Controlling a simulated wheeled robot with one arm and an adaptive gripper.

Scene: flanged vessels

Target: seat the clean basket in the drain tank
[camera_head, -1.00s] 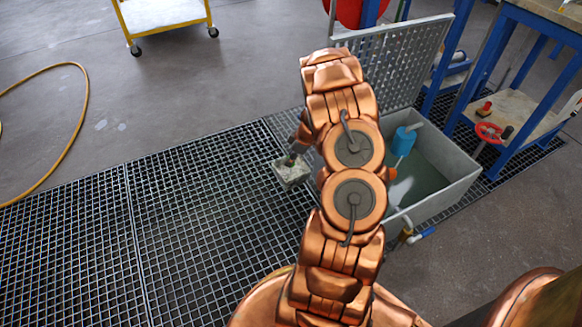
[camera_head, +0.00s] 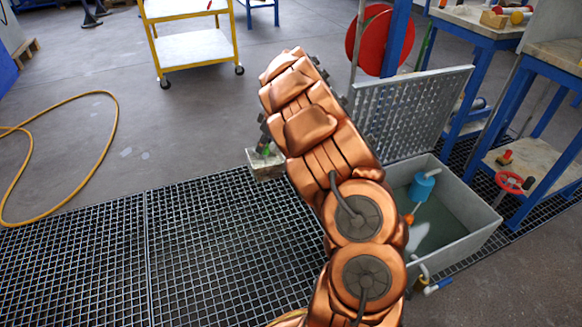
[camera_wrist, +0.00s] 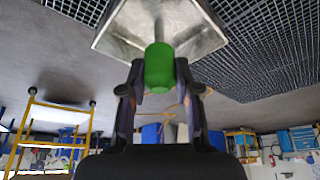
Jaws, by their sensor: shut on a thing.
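The basket (camera_head: 266,164) is a small grey, square-looking container with a green handle (camera_wrist: 159,66). My gripper (camera_wrist: 160,80) is shut on that handle, one finger on each side, and the basket hangs clear of the floor. In the head view the basket shows at the left of my arm, which hides most of my gripper. The drain tank (camera_head: 466,240) is a grey open box to the right of my arm, with murky greenish water inside. The basket is well to the left of the tank, apart from it. My arm covers the tank's left part.
A perforated panel (camera_head: 410,112) stands upright at the tank's back. A blue cylinder (camera_head: 423,185) with an orange tip is inside the tank. A blue-legged bench (camera_head: 530,150) with a red handwheel stands right. Floor grating (camera_head: 210,240) lies left; a yellow trolley (camera_head: 195,47) stands behind.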

